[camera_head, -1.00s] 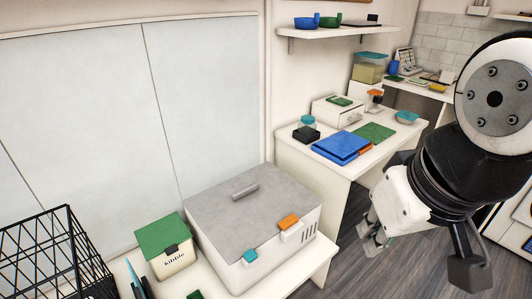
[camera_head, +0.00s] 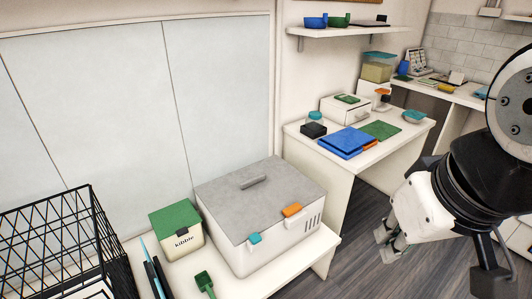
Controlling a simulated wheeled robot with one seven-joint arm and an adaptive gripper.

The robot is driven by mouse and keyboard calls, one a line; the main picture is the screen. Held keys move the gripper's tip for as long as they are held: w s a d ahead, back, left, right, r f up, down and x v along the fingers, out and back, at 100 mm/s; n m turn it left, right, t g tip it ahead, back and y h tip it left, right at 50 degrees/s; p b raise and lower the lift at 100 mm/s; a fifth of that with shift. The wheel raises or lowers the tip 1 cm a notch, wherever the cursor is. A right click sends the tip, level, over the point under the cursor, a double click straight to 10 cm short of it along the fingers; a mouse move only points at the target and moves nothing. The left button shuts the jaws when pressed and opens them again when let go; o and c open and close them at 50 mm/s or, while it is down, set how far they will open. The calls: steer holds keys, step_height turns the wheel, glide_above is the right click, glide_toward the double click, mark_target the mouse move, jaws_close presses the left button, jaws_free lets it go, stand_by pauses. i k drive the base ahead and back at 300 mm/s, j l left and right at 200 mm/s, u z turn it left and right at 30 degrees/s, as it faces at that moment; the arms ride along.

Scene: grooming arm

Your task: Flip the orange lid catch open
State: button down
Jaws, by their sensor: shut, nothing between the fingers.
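The orange lid catch (camera_head: 292,210) sits at the front edge of the grey lid (camera_head: 225,212) of a white box (camera_head: 262,255). It lies folded over the lid edge, above a white tab on the box front. A teal catch (camera_head: 254,239) is to its left on the same edge. The lid lies flat and closed, with a grey handle on top. My gripper (camera_head: 388,247) is at the right, over the floor, well apart from the box. Its fingers are shut and empty, pointing down and left.
A green-lidded kibble box (camera_head: 174,216) stands left of the white box. A green scoop (camera_head: 204,281) lies in front of it. A black wire basket (camera_head: 60,245) is at the lower left. A second table (camera_head: 320,165) with a blue case (camera_head: 346,141) stands behind. Floor between is clear.

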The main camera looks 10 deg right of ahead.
mark_target(295, 208)
steer(key=u, duration=0.25)
steer(key=i+j+z, duration=0.1)
steer(key=i+j, duration=0.15)
steer(key=i+j+z, duration=0.15)
steer(key=i+j, duration=0.15)
steer(key=j, duration=0.15)
steer(key=z, duration=0.3)
steer(key=i+z, duration=0.4)
steer(key=i, duration=0.15)
